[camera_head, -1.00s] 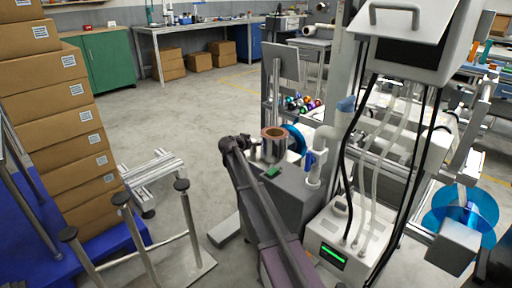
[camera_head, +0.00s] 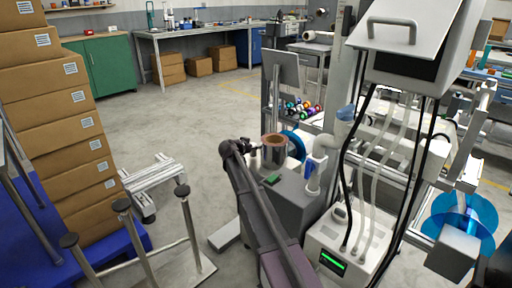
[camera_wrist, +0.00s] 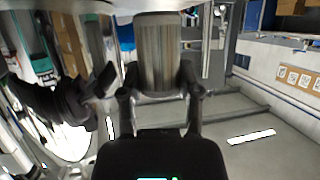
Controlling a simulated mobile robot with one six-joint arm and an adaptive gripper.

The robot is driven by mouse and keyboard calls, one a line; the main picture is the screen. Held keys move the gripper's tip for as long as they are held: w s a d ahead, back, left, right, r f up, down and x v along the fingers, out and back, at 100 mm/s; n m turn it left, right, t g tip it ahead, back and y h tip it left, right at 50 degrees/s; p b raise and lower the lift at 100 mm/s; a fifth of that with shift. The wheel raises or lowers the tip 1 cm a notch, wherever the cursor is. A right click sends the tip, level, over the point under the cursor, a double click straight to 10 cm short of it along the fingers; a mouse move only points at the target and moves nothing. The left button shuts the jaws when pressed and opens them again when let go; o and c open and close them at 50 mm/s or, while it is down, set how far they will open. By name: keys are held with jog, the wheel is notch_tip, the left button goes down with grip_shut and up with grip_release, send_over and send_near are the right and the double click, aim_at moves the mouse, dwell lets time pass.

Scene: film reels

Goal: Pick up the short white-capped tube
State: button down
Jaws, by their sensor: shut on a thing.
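My gripper (camera_wrist: 160,95) is shut on a short, wide tube (camera_wrist: 160,58), one finger at each side of it in the wrist view. The tube has a streaked grey-brown body and a paler grey end at the top of that view. In the head view a short silver cylinder (camera_head: 274,158) with a brown top stands out beside my gripper (camera_head: 254,149), above a grey cabinet. It seems to be the same tube. No clearly white cap shows, and I cannot tell whether its base touches anything.
A blue disc (camera_head: 296,146) and a white pipe (camera_head: 318,158) stand close right of the cylinder. A small green block (camera_head: 272,179) lies on the grey cabinet (camera_head: 295,200) in front. Stacked cartons (camera_head: 60,125) stand at left.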

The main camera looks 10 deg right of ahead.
jog(key=shift+r+p, duration=0.7)
jog(key=shift+r, duration=0.25)
jog(key=s+a+r+p, duration=0.1)
jog(key=s+a, duration=0.8)
jog(key=s, duration=0.3)
jog(key=shift+s+a+r+p, duration=0.35)
jog(key=shift+s+r+p, duration=0.05)
